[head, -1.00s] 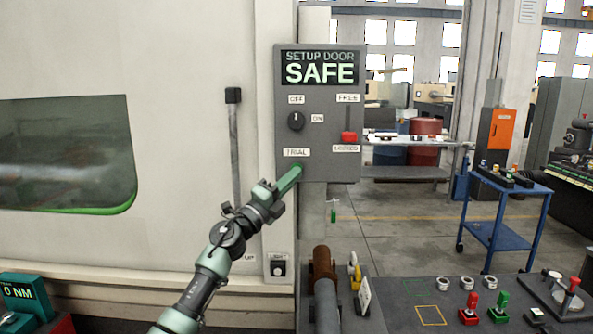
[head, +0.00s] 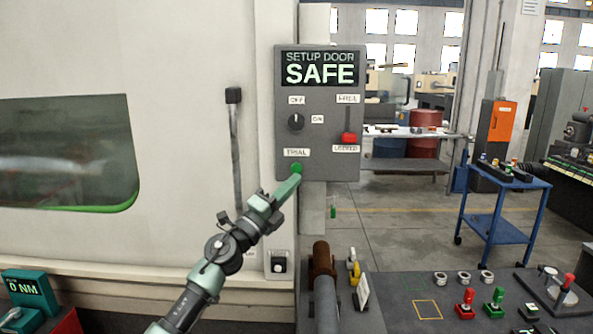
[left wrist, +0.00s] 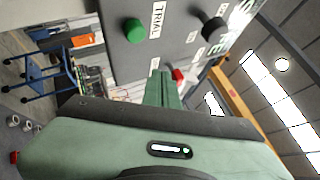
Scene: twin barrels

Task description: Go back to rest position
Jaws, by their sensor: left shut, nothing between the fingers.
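My left gripper (head: 290,186) is shut and empty, just below the green TRIAL button (head: 297,168) on the grey control panel (head: 330,165). In the left wrist view, my left gripper's closed fingers (left wrist: 160,88) point at the panel, with the green button (left wrist: 134,31) clear to the left of them. The panel's screen (head: 320,68) reads SETUP DOOR SAFE. The black knob (head: 296,122) sits by OFF and ON labels. The red slider (head: 348,138) is low, by the LOCKED label. My right gripper is in no view.
A bench at the lower right holds a red-knobbed piece (head: 465,305), a green one (head: 494,303) and several rings. A blue cart (head: 503,200) stands on open floor. A lever (head: 234,140) hangs on the machine wall.

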